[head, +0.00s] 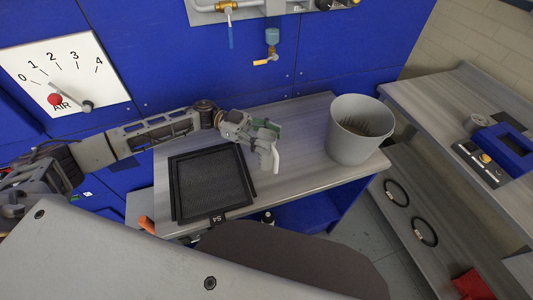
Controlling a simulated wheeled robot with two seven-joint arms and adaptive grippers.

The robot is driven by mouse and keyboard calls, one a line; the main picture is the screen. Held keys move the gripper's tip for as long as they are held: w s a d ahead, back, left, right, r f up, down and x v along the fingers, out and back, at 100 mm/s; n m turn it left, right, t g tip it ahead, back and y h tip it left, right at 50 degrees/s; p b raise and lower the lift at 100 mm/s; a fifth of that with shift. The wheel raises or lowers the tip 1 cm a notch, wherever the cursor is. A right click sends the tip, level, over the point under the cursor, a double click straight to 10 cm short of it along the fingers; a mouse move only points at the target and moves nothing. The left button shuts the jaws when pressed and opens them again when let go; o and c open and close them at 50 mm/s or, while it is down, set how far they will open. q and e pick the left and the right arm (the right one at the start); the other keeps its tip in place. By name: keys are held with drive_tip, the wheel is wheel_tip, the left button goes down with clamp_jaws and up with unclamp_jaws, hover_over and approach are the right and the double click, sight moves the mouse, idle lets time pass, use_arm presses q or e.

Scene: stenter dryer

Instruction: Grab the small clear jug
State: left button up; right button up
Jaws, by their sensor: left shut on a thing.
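My left gripper (262,140) reaches in from the left over the grey table, just past the right edge of a black mesh screen. My right gripper is out of view.
The black mesh screen (210,184), tagged S4, lies on the grey table (300,150). Another bench (455,100) is at the right. Blue panels with valves and an AIR dial stand behind.

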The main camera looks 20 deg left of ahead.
use_arm(q)
drive_tip(key=shift+c, duration=0.4)
wheel_tip(320, 180, up, 10)
idle(0.6)
